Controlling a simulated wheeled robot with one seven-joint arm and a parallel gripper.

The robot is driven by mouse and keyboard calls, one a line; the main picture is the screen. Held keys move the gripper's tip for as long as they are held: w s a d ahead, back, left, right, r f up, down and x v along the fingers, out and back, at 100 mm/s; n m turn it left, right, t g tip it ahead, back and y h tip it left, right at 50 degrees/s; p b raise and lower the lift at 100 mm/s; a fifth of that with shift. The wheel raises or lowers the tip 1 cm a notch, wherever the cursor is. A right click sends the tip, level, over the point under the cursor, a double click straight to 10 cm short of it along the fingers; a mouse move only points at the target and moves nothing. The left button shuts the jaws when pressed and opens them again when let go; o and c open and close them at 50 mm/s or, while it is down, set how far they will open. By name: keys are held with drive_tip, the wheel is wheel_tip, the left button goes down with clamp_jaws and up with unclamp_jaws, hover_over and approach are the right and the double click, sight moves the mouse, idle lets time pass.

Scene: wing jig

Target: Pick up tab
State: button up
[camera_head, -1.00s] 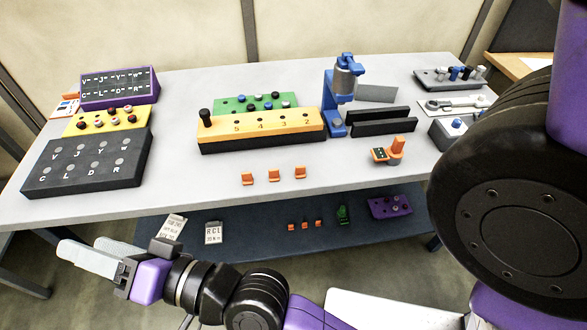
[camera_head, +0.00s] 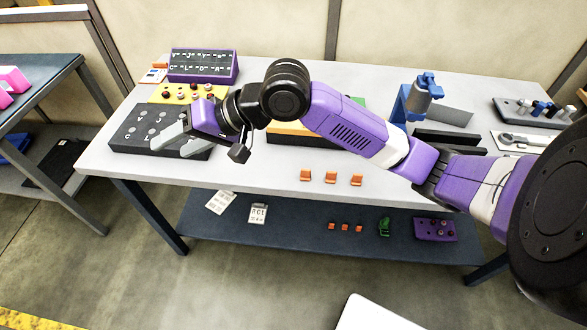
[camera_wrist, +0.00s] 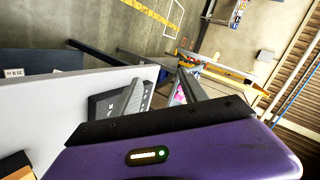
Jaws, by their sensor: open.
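Three small orange tabs stand in a row near the table's front edge in the head view: a left one (camera_head: 305,176), a middle one (camera_head: 331,177) and a right one (camera_head: 357,180). My gripper (camera_head: 168,149) is open and empty, with its grey fingers over the dark lettered board (camera_head: 128,127), well left of the tabs. In the wrist view, my gripper (camera_wrist: 165,82) shows two spread fingers with nothing between them. I see no orange tabs there.
The yellow board (camera_head: 160,93) and purple-framed panel (camera_head: 203,65) lie behind my gripper. My forearm partly hides the orange-yellow block (camera_head: 290,130). The lower shelf (camera_head: 290,222) holds small orange pieces (camera_head: 345,227). The tabletop around the tabs is clear.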

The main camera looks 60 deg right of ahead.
drive_tip(key=s+d+f+m+g+h, duration=0.1)
drive_tip(key=s+d+f+g+h, duration=0.15)
drive_tip(key=s+d+f, duration=0.45)
drive_tip(key=s+d+f+m+g+h, duration=0.1)
drive_tip(key=s+d+f+m+g, duration=0.15)
drive_tip(key=s+d, duration=0.4)
drive_tip(key=m+g+h+p, duration=0.2)
drive_tip(key=m+g, duration=0.1)
drive_tip(key=g, duration=0.2)
hover_over(359, 174)
drive_tip(key=f, duration=0.3)
drive_tip(key=shift+w+a, duration=0.1)
drive_tip(key=shift+w, duration=0.2)
drive_tip(key=shift+s+f, duration=0.3)
drive_tip(key=shift+f, duration=0.45)
drive_tip(key=shift+f+p, duration=0.55)
drive_tip(key=shift+f, duration=2.55)
clamp_jaws()
